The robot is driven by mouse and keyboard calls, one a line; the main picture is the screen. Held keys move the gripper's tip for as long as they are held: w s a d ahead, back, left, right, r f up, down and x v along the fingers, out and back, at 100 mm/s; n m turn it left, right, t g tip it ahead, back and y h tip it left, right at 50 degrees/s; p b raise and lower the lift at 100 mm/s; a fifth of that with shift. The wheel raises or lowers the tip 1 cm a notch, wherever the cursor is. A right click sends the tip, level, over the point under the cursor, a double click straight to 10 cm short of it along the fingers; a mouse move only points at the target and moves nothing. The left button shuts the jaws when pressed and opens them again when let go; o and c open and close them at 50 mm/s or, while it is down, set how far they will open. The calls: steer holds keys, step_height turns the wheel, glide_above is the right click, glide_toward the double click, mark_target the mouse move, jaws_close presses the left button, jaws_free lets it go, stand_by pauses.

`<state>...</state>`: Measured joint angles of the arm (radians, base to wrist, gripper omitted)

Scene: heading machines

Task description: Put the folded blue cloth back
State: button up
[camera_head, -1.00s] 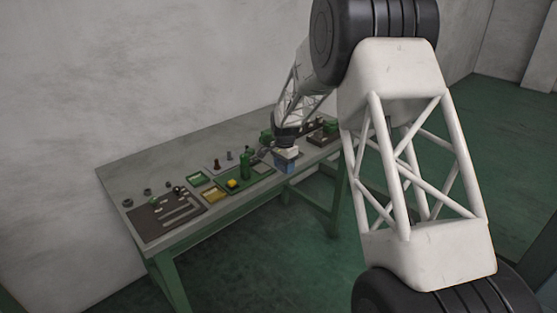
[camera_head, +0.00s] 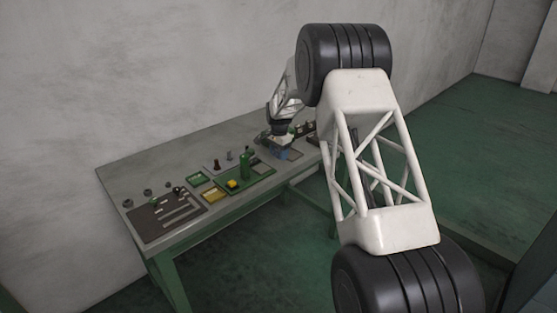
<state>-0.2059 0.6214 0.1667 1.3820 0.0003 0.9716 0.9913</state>
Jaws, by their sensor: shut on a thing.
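My gripper points down and is shut on the cloth. The cloth is at or just above a pale flat patch (camera_head: 295,154) near the bench's front edge; I cannot tell whether it touches it. The fingertips are too small to make out, and my wrist hides part of the cloth.
The grey bench (camera_head: 135,168) stands along the wall. A green mat (camera_head: 262,181) with a green bottle-like object (camera_head: 246,165) lies left of my gripper.

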mark_target(279, 164)
steer(key=shift+w+a, duration=0.1)
steer(key=shift+w, duration=0.4)
steer(key=shift+f, duration=0.15)
steer(key=shift+f, duration=1.65)
steer(key=shift+f, duration=0.45)
